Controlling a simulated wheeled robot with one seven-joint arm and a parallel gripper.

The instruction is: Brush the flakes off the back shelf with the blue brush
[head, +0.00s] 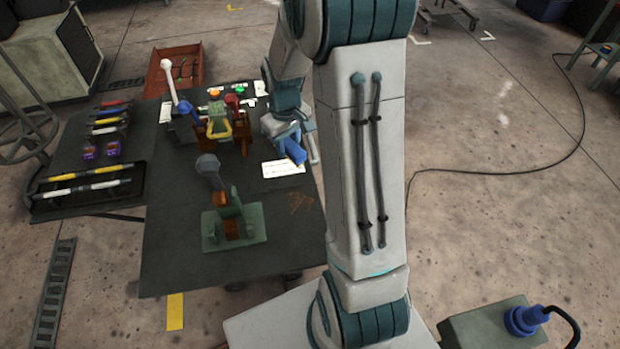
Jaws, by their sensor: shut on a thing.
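My gripper (288,134) hangs over the right edge of the dark bench (165,262), shut on the blue brush (292,150). The brush slants down to the right, with its lower end near a white card (283,168); I cannot tell whether it touches anything. A thin patch of brown flakes (300,202) lies on the bench's right side, nearer to me than the brush and apart from it. I cannot clearly make out a separate back shelf.
A green-based device with a grey-knobbed lever (208,166) stands left of the flakes. A brown drum assembly with a yellow handle (240,128) is behind it. Striped bars in a black tray (85,188) lie at left. A red tray (172,72) is at the back.

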